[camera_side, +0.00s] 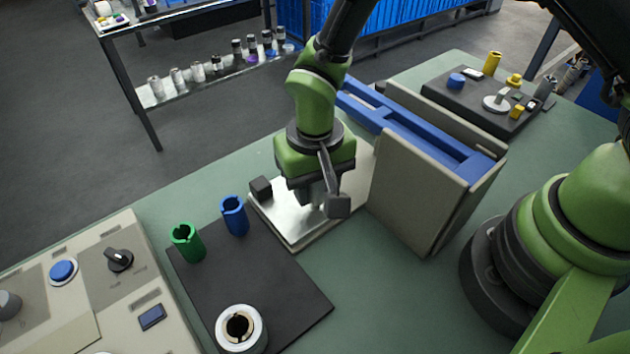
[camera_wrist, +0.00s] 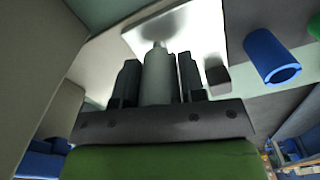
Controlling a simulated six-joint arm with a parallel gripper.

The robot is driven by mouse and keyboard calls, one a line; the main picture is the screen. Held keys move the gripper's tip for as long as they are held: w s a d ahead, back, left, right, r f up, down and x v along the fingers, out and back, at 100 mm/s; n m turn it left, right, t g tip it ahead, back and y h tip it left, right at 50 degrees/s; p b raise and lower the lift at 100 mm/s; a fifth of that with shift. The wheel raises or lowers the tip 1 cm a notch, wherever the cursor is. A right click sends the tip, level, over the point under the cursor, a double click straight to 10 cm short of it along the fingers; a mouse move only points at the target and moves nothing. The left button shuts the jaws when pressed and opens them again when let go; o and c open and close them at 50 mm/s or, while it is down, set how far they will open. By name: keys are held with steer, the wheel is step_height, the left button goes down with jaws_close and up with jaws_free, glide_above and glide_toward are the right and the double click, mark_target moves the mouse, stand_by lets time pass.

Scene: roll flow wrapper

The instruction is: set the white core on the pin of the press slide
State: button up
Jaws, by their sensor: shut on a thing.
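My gripper (camera_side: 313,192) points down low over the bright metal plate of the press slide (camera_side: 292,232). In the wrist view my gripper (camera_wrist: 158,72) has its dark fingers on both sides of a pale cylinder, the white core (camera_wrist: 160,82), and is shut on it. The core's far end is close to the plate (camera_wrist: 205,38). A narrow pale tip shows at that end; I cannot tell whether it is the pin or whether the core is around it. In the side view the fingers and arm hide most of the core and the pin.
A dark block (camera_side: 260,188) stands at the plate's left edge. A grey and blue housing (camera_side: 420,180) stands close on the right. A blue core (camera_side: 234,216), a green core (camera_side: 187,242) and a white-rimmed ring (camera_side: 240,328) stand on the black mat (camera_side: 285,290).

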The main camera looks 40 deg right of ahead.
steer(key=shift+f, duration=0.25)
steer(key=shift+f, duration=0.75)
steer(key=shift+f, duration=0.15)
steer(key=o, duration=1.5)
steer(key=shift+c, duration=0.2)
steer(key=shift+r, duration=4.05)
